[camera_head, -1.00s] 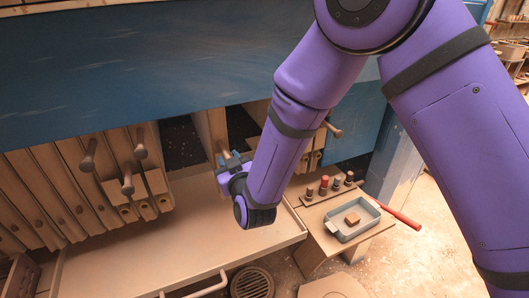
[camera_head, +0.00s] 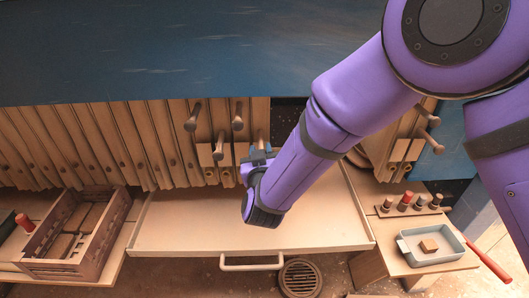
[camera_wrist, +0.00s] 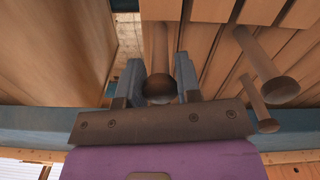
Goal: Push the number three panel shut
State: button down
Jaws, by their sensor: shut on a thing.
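My gripper (camera_head: 258,157) is shut on the round wooden peg of a tall wooden panel (camera_head: 261,115). In the wrist view the peg (camera_wrist: 160,84) sits between the two blue-grey fingers of my gripper (camera_wrist: 160,88). This panel stands at the right end of the left-hand row of panels (camera_head: 130,140), with little or no gap visible between them. No number is readable on it. Its lower part is partly hidden by my gripper and arm.
More pegs (camera_head: 237,117) stick out just left of my gripper. A dark opening (camera_head: 290,112) lies right of the held panel, before the right-hand panels (camera_head: 405,140). A wide tray (camera_head: 200,225) lies below. A crate (camera_head: 75,240) and a grey-blue dish (camera_head: 432,246) flank it.

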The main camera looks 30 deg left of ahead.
jog(key=shift+s+a, duration=0.25)
jog(key=shift+s, duration=0.05)
jog(key=c, duration=0.8)
grip_release()
jog(key=shift+a, duration=0.1)
jog(key=shift+w, duration=0.1)
jog(key=v, duration=1.1)
jog(key=shift+w, duration=0.2)
